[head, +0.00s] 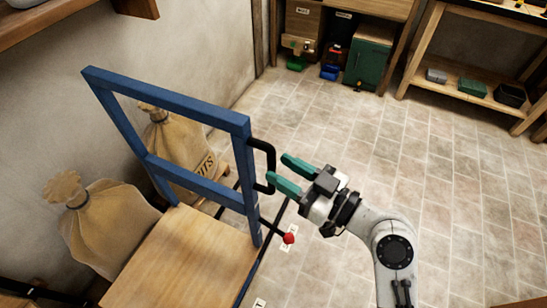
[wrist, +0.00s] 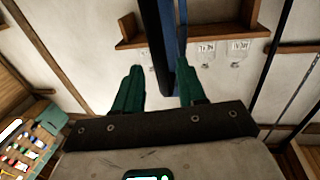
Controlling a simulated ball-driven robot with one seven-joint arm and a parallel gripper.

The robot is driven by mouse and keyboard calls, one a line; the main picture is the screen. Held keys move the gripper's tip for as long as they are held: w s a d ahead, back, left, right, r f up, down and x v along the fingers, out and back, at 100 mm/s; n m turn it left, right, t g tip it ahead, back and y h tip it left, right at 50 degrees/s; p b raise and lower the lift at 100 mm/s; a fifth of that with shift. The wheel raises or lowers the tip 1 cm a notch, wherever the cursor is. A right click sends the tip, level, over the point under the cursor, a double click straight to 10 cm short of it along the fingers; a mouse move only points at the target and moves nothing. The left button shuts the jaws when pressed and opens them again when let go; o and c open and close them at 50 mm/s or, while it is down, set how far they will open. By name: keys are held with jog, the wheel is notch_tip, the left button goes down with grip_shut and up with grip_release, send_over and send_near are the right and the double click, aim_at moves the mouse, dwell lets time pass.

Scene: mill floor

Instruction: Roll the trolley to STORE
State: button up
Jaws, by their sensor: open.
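The trolley has a blue frame (head: 245,125) and a pale wooden deck (head: 185,262), and stands at the left in the head view. A black handle (head: 271,160) sticks out from its right post. A black lever with a red knob (head: 289,238) is low beside that post. My gripper (head: 279,168) is open and empty, its green fingertips right at the handle. In the wrist view, the black bar (wrist: 151,40) and blue post (wrist: 169,20) appear between the fingers of my gripper (wrist: 160,82); I cannot tell whether the handle is fully between them. No STORE sign is readable.
Two tied sacks (head: 105,225) (head: 165,150) stand behind the trolley near the wall. A green cabinet (head: 368,60) and small coloured bins (head: 330,72) are at the back. A wooden shelf rack (head: 440,84) is back right. The tiled floor (head: 430,160) is clear in the middle and right.

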aim_at(271, 164)
jog(key=shift+x, duration=1.8)
jog(key=shift+c, duration=0.4)
grip_shut()
